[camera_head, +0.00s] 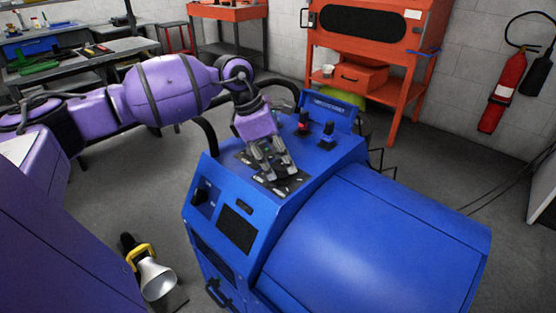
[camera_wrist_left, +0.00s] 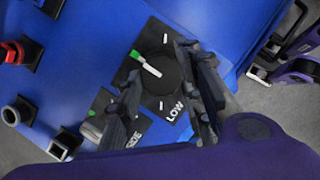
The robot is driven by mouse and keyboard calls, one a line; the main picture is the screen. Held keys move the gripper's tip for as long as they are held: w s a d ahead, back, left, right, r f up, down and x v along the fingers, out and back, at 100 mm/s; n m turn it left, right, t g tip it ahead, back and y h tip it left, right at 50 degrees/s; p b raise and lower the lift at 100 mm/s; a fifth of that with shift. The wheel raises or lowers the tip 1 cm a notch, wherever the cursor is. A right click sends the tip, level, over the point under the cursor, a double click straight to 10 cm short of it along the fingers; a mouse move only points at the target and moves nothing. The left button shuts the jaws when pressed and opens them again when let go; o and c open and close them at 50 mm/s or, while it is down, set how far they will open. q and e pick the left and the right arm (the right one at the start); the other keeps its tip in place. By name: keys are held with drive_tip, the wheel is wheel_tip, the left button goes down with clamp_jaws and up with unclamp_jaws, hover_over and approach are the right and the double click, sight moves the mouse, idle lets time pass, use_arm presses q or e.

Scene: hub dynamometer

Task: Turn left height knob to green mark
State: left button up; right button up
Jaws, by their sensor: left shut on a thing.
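My left gripper (camera_head: 268,160) reaches down onto the black label plates (camera_head: 282,184) on top of the blue machine. In the left wrist view its fingers (camera_wrist_left: 168,98) stand on either side of a round black knob (camera_wrist_left: 166,78), shut on it. I take this as the left height knob; its full label is hidden. Its white pointer (camera_wrist_left: 151,67) points to the upper left, its outer end close to the green mark (camera_wrist_left: 135,55) and about in line with it. The word LOW (camera_wrist_left: 175,113) shows below the knob. My right gripper is not seen.
A red control (camera_head: 303,122) and a dark control (camera_head: 327,137) stand behind the gripper on the blue machine (camera_head: 375,240). An orange cabinet (camera_head: 372,35) stands behind; open floor lies to the left.

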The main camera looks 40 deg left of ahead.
use_arm(q)
drive_tip(key=shift+w+a+r, duration=0.15)
drive_tip(key=shift+w+r, duration=0.1)
drive_tip(key=o, duration=0.8)
drive_tip(key=shift+o, duration=1.3)
drive_tip(key=shift+f, duration=0.2)
drive_tip(key=v, duration=1.2)
drive_tip(key=shift+s, duration=0.1)
